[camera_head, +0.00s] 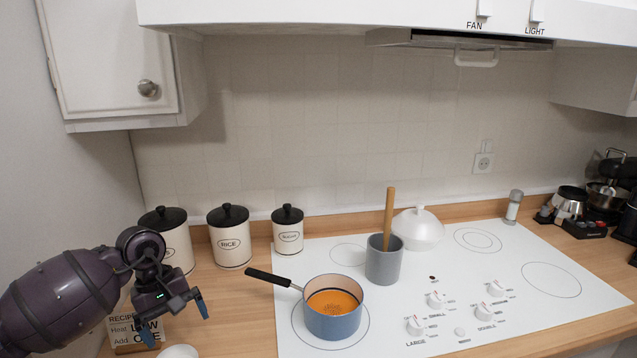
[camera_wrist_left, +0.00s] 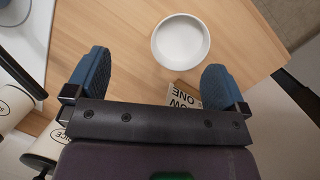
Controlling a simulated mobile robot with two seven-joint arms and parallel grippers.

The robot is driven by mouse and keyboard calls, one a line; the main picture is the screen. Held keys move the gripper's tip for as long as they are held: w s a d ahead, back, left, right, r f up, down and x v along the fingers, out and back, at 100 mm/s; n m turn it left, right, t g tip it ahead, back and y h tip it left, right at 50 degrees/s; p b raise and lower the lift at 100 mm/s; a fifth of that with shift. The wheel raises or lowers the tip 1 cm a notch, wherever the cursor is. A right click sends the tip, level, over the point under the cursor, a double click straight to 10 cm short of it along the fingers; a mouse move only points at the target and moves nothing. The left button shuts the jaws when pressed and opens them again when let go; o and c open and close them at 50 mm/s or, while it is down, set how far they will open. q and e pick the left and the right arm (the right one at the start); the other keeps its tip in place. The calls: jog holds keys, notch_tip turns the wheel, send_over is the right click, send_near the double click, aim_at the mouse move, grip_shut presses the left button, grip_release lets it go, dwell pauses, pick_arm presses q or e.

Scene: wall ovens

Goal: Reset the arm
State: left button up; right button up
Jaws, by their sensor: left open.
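My left arm comes in from the left in the head view. Its gripper (camera_head: 178,322) hangs over the left end of the wooden counter, in front of the canisters. The left wrist view shows its two blue fingers spread wide (camera_wrist_left: 158,82) with nothing between them. A white round bowl (camera_wrist_left: 180,41) stands on the counter beyond the fingertips; its rim also shows at the bottom edge of the head view (camera_head: 180,352). My right gripper is not in view.
A blue pot (camera_head: 333,318) with orange contents sits on the white cooktop (camera_head: 480,265), its black handle pointing left. A grey utensil holder (camera_head: 383,262) stands behind it. Canisters (camera_head: 230,238) and a recipe sign (camera_head: 130,330) are near my left arm. A cabinet (camera_head: 110,60) hangs above.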

pick_arm(q)
jog(key=s+d+r+n+t+h, duration=0.2)
jog(key=d+n+t+h, duration=0.1)
jog(key=d+n+h, duration=0.4)
jog(key=s+d+r+n+t+h, duration=0.2)
jog(key=d+r+n+t+h, duration=0.15)
jog(key=d+h, duration=0.45)
jog(key=a+r+n+t+y, duration=0.3)
jog(key=n+t+y, duration=0.3)
jog(key=n+t, duration=1.1)
jog(key=s+a+f+n+g+y, duration=0.25)
jog(key=a+f+n+y, duration=0.35)
jog(key=n, duration=0.6)
jog(key=s+a+f+n+g+y, duration=0.1)
jog(key=a+n+g+y, duration=0.25)
jog(key=n+y, duration=0.6)
jog(key=s+f+n+g+h, duration=0.1)
jog(key=s+f+n+g, duration=0.5)
jog(key=s+n, duration=0.3)
jog(key=s+f+n+g+h, duration=0.2)
jog(key=s+f+n+g, duration=0.45)
jog(key=s, duration=0.55)
jog(key=w+f+m+t, duration=0.1)
jog(key=w+f+t, duration=0.6)
jog(key=f, duration=0.3)
jog(key=shift+w+t, duration=0.2)
jog(key=shift+t, duration=0.2)
